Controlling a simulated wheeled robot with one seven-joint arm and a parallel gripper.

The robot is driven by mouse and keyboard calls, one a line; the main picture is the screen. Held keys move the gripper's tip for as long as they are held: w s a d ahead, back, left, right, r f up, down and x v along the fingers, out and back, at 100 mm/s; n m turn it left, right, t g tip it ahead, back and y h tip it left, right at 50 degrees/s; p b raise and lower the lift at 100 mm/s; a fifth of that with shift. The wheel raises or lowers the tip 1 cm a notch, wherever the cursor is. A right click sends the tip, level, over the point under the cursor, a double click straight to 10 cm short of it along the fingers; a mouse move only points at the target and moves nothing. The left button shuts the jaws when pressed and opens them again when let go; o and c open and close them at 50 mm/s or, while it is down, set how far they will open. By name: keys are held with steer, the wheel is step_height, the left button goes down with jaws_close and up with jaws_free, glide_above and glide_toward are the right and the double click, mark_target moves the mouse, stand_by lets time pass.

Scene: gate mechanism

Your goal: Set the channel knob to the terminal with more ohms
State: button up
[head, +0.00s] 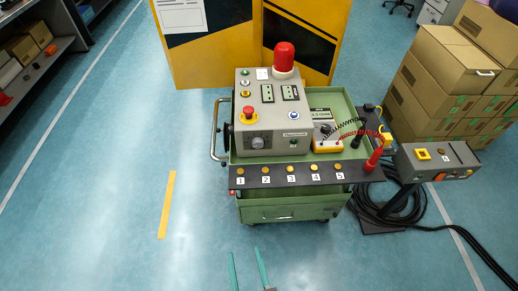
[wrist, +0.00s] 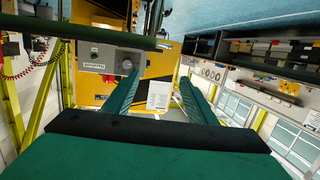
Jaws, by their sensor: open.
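The channel knob (head: 258,142) is a dark round knob on a silver plate, low on the front of the grey control box (head: 291,133). It also shows in the wrist view (wrist: 124,63), partly behind a finger. A black strip with numbered brass terminals (head: 290,169), labelled 1 to 5, runs along the cart's front. A yellow meter (head: 327,146) sits right of the box, with a small display (head: 320,113) too small to read surely. A red probe (head: 374,158) and a black probe (head: 356,138) stand at right. My gripper (head: 245,251) is open and empty, in front of the cart.
The green cart (head: 281,208) has a handle (head: 216,130) at left. A red emergency button (head: 248,112) sits above the knob. A grey pedestal box (head: 436,160), cables (head: 400,212) and cartons (head: 455,75) stand at right.

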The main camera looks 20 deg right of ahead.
steer(key=w+d+m+h, duration=0.15)
steer(key=w+d, duration=0.45)
steer(key=w, duration=0.6)
steer(key=t+h, duration=0.1)
steer(key=h, duration=0.1)
glide_toward(258, 146)
steer(key=shift+m, duration=0.45)
steer(key=x, duration=0.8)
steer(key=shift+f, duration=0.1)
steer(key=c, duration=1.1)
